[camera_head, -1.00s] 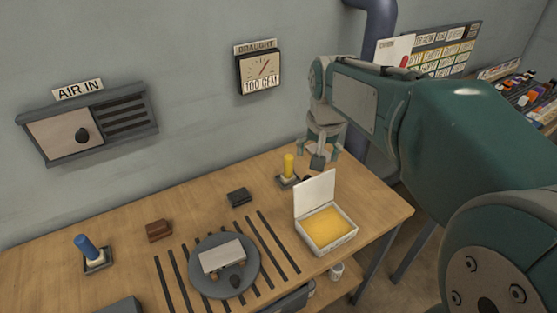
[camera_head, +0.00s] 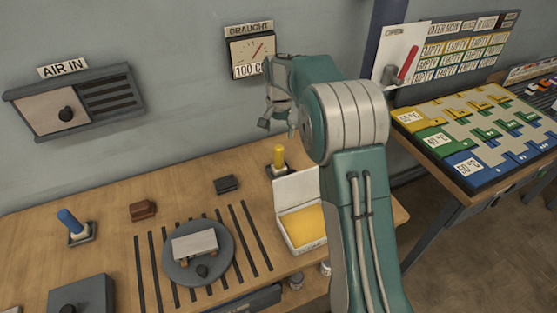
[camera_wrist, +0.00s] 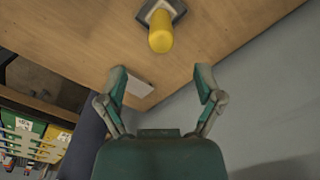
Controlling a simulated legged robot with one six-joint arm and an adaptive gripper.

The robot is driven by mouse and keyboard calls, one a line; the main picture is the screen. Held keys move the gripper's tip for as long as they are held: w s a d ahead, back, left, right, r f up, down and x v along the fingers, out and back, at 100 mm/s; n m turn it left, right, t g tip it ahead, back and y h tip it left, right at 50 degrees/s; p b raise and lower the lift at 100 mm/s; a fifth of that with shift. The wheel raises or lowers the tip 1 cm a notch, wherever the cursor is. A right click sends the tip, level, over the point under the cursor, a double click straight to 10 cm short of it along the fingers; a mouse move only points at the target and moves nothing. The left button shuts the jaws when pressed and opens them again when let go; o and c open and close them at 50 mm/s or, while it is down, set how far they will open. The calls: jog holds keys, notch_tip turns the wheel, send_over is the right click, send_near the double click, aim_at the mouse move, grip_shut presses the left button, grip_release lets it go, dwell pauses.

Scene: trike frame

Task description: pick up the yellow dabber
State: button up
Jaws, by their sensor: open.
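The yellow dabber (camera_head: 279,156) stands upright on a small dark base on the wooden table, behind the white box. In the wrist view the dabber (camera_wrist: 160,32) shows from above at the top middle, beyond the fingertips. My gripper (camera_wrist: 162,82) is open and empty, with the dabber apart from both fingers. In the head view my gripper (camera_head: 277,128) is above and slightly left of the dabber, partly hidden by my arm.
An open white box (camera_head: 282,230) with a yellow pad stands in front of the dabber. A blue dabber (camera_head: 70,222), a brown block (camera_head: 143,210), a small dark block (camera_head: 227,184) and a round grey plate (camera_head: 224,262) are on the table. The wall is close behind.

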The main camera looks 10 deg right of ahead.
aim_at(279, 156)
jog(key=f, duration=0.2)
jog(key=a+f, duration=0.1)
jog(key=f, duration=0.4)
jog(key=d+f, duration=0.1)
jog(key=f, duration=0.1)
jog(key=shift+w+d+f, duration=0.15)
jog(key=shift+w+f, duration=0.05)
jog(key=shift+f, duration=0.55)
jog(key=shift+a, duration=0.3)
jog(key=shift+c, duration=1)
jog(key=shift+d, duration=0.15)
grip_shut()
